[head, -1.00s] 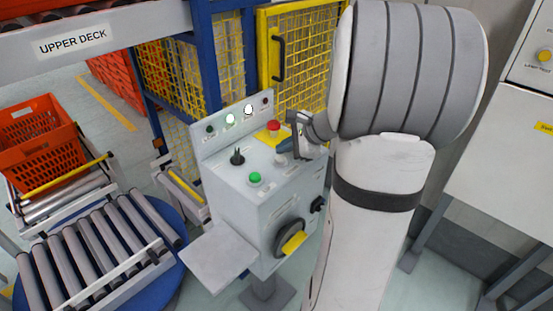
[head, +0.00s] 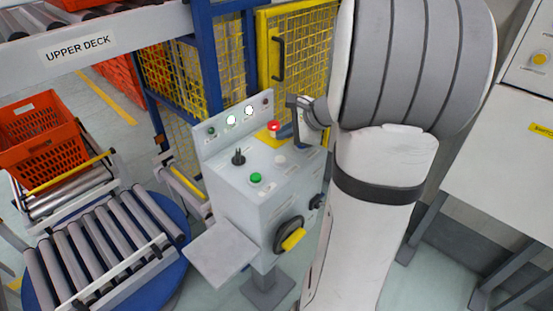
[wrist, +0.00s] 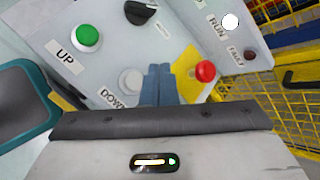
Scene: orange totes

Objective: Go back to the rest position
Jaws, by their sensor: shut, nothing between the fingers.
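My gripper (head: 287,131) is at the right side of the grey control box (head: 232,215), over its sloped top near the red button (head: 273,126). In the wrist view its blue-grey fingers (wrist: 158,84) are together and empty. They point between the white DOWN button (wrist: 131,79) and the red button (wrist: 205,71) on its yellow plate. I cannot tell how far above the panel the fingertips are. My arm hides the area right of the box.
The green UP button (head: 256,178) and a black selector (head: 238,157) are on the panel. A yellow mesh gate (head: 300,45) stands behind. An orange tote (head: 42,138) and a roller turntable (head: 100,250) are at left. A grey cabinet (head: 500,165) stands at right.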

